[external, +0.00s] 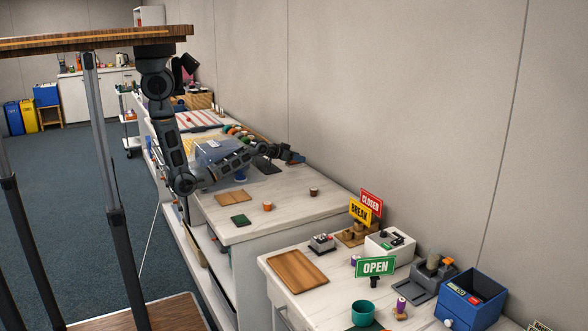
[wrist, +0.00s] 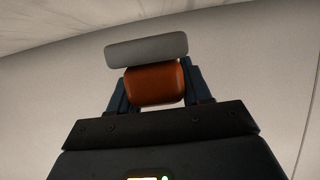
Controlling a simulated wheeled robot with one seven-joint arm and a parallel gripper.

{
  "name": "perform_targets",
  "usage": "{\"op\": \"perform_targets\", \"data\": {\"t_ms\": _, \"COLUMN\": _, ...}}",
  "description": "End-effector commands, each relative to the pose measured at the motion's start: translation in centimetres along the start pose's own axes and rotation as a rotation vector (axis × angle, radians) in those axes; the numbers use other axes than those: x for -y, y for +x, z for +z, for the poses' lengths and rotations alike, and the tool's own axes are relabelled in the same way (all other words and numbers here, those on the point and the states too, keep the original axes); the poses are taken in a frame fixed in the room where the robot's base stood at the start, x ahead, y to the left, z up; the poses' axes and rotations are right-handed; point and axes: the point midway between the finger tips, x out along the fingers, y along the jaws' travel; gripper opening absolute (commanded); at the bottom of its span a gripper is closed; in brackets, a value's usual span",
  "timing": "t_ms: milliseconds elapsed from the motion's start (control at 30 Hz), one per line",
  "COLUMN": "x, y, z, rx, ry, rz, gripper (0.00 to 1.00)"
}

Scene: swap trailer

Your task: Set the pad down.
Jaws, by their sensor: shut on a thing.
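My gripper (external: 296,157) is stretched out over the far part of the white counter, near the wall. In the wrist view my gripper (wrist: 156,92) is shut on the pad (wrist: 146,51), which has a grey slab and an orange-brown body between the two dark fingers. Only the wall and a pale surface show behind it there. In the external view the held pad is too small to make out, and its height above the counter is hard to tell.
The white counter (external: 290,205) has free room in front of the arm. A brown board (external: 233,198), a green square (external: 240,220), an orange cup (external: 267,207) and a dark cup (external: 313,191) stand apart on it. A blue clear bin (external: 212,153) is beside the arm.

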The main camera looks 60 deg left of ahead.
Motion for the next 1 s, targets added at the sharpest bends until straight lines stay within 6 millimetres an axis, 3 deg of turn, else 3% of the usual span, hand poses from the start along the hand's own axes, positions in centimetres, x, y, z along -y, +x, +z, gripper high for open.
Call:
{"op": "perform_targets", "data": {"t_ms": 133, "x": -0.1, "y": 0.5, "z": 1.2, "rx": 0.0, "ry": 0.001, "rz": 0.001, "gripper": 0.14}}
{"op": "perform_targets", "data": {"t_ms": 933, "x": 0.0, "y": 0.9, "z": 2.4, "rx": 0.0, "ry": 0.0, "rz": 0.0, "gripper": 0.14}}
{"op": "perform_targets", "data": {"t_ms": 967, "x": -0.1, "y": 0.9, "z": 2.4, "rx": 0.0, "ry": 0.0, "rz": 0.001, "gripper": 0.5}}
{"op": "perform_targets", "data": {"t_ms": 1000, "x": -0.1, "y": 0.9, "z": 2.4, "rx": 0.0, "ry": 0.0, "rz": 0.0, "gripper": 0.54}}
